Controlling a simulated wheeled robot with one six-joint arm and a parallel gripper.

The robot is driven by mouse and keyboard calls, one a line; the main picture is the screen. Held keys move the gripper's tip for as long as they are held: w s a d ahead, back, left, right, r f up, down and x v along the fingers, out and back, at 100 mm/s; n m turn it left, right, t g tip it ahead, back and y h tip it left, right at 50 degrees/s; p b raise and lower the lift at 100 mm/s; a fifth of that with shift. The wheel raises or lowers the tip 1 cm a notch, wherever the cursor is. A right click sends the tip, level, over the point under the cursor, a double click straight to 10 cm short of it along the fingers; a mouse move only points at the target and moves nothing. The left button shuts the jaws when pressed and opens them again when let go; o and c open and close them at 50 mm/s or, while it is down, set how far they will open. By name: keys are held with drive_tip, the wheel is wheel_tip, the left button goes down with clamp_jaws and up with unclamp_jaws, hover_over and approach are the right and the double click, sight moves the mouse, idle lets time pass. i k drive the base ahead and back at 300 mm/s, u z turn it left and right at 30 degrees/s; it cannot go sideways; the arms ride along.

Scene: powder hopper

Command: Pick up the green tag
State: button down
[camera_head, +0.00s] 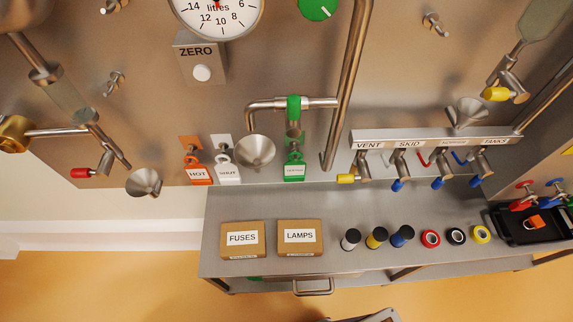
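The green tag (294,173) hangs upright on the metal panel, just above the back edge of the grey bench. It has a white label, too small to read, and a green shackle-like top. It hangs directly below a vertical fitting with a green band (293,104) on a bent steel pipe. A white tag (228,174) and an orange tag (198,175) marked HOT hang to its left, with a steel funnel (255,151) between the white and green tags. My gripper is not clearly visible in this view.
On the grey bench (340,205) stand FUSES (242,239) and LAMPS (300,238) boxes, several capped cylinders and tape rolls. A black tray (520,237) is at right. A thick vertical pipe (346,85) and a labelled valve rail (430,137) flank the green tag's right.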

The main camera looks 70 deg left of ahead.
sight(295, 171)
drive_tip(key=z, duration=0.35)
drive_tip(key=k, duration=1.5)
drive_tip(key=u, duration=2.05)
